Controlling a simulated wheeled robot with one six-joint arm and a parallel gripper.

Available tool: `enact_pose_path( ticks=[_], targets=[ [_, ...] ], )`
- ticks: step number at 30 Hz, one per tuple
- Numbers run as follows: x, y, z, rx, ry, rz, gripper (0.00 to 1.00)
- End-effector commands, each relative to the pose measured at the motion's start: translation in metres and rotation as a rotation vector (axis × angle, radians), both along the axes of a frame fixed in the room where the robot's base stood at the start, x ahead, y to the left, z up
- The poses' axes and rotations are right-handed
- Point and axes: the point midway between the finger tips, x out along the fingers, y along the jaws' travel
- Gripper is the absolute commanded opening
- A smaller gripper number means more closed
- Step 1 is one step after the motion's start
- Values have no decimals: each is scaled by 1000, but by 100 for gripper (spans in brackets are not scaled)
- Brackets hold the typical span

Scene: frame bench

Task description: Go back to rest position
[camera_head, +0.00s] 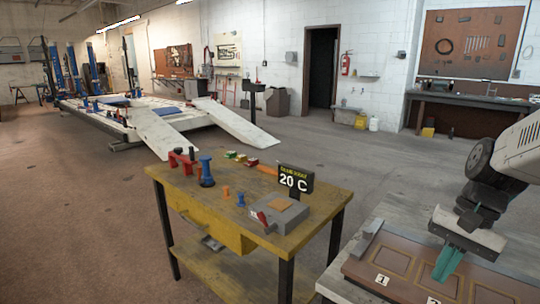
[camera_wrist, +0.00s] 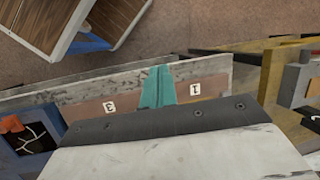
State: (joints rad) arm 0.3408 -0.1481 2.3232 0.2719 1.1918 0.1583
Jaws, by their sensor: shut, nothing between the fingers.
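My gripper (camera_head: 447,264) is at the right of the head view, pointing down over a brown panelled board on a grey bench. Its teal fingers are together with nothing between them. In the wrist view the shut fingers (camera_wrist: 157,86) stand at the middle, over the board's edge. The brown board (camera_head: 400,262) carries white number labels; the label 1 (camera_head: 382,280) is left of my gripper. In the wrist view the label 1 (camera_wrist: 195,89) and the label 3 (camera_wrist: 109,107) lie on either side of the fingers. I cannot tell whether the fingertips touch the board.
A wooden work table (camera_head: 210,215) to the left holds a grey device (camera_head: 281,214), a "20 C" display (camera_head: 295,181), a red clamp and blue parts. A grey bar (camera_head: 367,238) lies at the bench's left edge. Open floor (camera_head: 90,215) lies left; ramps (camera_head: 236,121) stand behind.

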Motion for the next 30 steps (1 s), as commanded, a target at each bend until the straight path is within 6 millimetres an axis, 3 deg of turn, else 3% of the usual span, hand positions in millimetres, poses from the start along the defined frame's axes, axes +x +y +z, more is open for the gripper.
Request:
enact_pose_path(
  ticks=[1,6,12,20,30],
  targets=[
    [-18,9,8,-38,-26,89,0],
    [-73,27,25,-161,-102,358,0],
    [-116,39,37,-275,-204,537,0],
    [-128,54,52,-306,-314,604,0],
    [-128,55,53,-306,-316,607,0]
  ],
)
